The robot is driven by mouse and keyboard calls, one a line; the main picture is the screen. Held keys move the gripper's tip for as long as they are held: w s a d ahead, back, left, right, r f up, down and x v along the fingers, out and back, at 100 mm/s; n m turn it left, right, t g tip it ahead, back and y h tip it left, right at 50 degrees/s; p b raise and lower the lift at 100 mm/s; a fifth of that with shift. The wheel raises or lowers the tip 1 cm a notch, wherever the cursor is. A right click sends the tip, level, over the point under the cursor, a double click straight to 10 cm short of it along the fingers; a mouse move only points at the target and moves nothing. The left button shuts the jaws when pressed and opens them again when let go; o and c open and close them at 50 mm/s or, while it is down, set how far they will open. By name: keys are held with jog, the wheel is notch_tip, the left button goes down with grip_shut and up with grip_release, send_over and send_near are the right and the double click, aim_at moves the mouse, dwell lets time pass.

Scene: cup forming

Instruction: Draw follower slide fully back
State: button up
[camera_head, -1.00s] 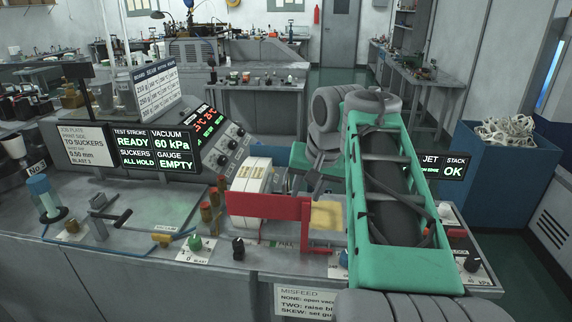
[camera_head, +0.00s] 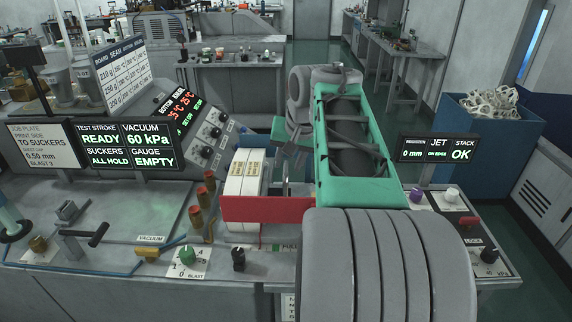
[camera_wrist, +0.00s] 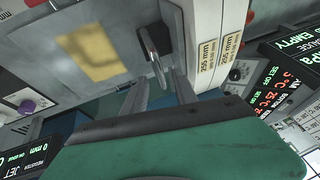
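My gripper (camera_head: 284,158) is over the bench beside the white block stack (camera_head: 243,185), partly hidden behind my arm. A metal handle (camera_wrist: 152,45) stands just beyond the fingertips, on or beside a grey plate (camera_wrist: 125,25) with a yellow patch (camera_wrist: 90,50). The white stack, marked in mm, also shows there (camera_wrist: 215,45). I cannot tell for sure which part is the follower slide; the handle may belong to it. A red bar (camera_head: 266,209) crosses in front of the stack.
Display panels (camera_head: 124,144) stand at the left. A small panel (camera_head: 437,149) and a blue bin (camera_head: 493,128) are at the right.

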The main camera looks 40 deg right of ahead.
jog(key=shift+w+f, duration=0.25)
jog(key=shift+f, duration=0.35)
jog(key=shift+c, duration=0.4)
grip_shut()
dwell(0.6)
